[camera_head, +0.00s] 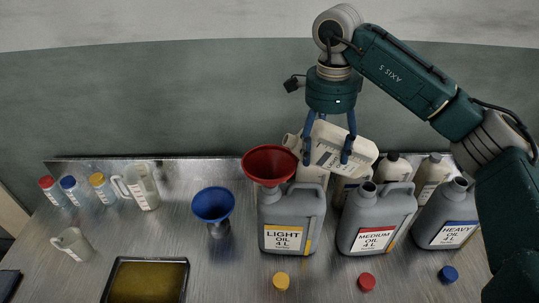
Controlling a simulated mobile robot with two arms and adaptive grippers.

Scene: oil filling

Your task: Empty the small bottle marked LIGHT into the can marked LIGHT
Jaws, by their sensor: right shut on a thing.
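My right gripper (330,140) is shut on a small white bottle (358,150). It holds the bottle tilted, nearly on its side, above the cans, with the mouth toward the left. The bottle's mouth is just above the right rim of a red funnel (269,163). The funnel sits in the neck of the grey can marked LIGHT OIL 4 L (290,215), which stands upright. I cannot tell whether oil is flowing. My left gripper is not in view.
Grey cans marked MEDIUM OIL (375,218) and HEAVY OIL (447,215) stand to the right, with small bottles (433,172) behind. Loose caps (281,281) lie in front. A blue funnel (213,205), jugs (141,188) and an oil tray (148,260) are left.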

